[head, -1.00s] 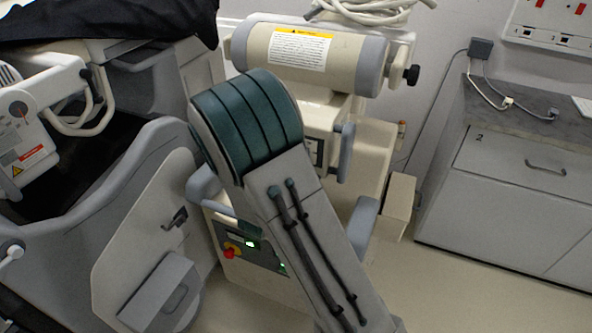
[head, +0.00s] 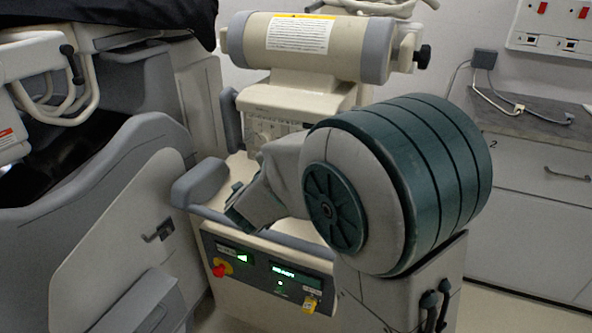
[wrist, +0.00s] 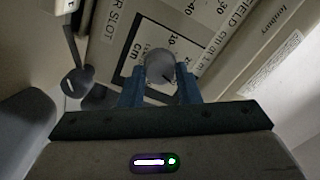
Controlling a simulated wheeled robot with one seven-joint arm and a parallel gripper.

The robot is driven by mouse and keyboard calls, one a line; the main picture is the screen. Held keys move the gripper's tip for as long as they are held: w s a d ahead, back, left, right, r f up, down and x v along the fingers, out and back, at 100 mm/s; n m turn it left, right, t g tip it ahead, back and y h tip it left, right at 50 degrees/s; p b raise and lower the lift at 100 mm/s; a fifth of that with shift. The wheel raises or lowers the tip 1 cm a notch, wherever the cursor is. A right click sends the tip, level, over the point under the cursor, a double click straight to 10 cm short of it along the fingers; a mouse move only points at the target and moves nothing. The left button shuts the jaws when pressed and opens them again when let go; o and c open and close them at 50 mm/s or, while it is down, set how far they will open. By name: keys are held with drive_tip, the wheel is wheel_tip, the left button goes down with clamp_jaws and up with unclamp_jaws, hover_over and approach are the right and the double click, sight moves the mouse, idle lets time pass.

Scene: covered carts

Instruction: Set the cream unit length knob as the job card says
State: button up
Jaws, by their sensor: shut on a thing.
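The cream unit (head: 266,100) stands at the back against the wall, with a row of small controls under its cylinder. In the wrist view, my gripper (wrist: 160,80) has its blue fingers on both sides of a round grey knob (wrist: 158,65) and is shut on it. Behind the knob is a white scale (wrist: 140,50) with numbers and "cm" on it, partly covered. The knob's exact setting is not readable. In the head view my arm hides the fingers and this knob. I cannot make out a job card.
Another grey knob (wrist: 76,83) sits left of my gripper. A "FIELD cm at 1 m" label (wrist: 238,35) is at the right. A grey covered cart (head: 95,210) stands at the left, and a grey cabinet (head: 530,215) at the right. A red stop button (head: 220,268) is on the lower front panel.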

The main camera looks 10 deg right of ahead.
drive_tip(key=m+b, duration=0.9)
drive_tip(key=b, duration=0.2)
drive_tip(key=shift+f+b, duration=0.1)
drive_tip(key=shift+b, duration=0.2)
drive_tip(key=o, duration=1)
drive_tip(key=p+v, duration=0.2)
drive_tip(key=v, duration=1.2)
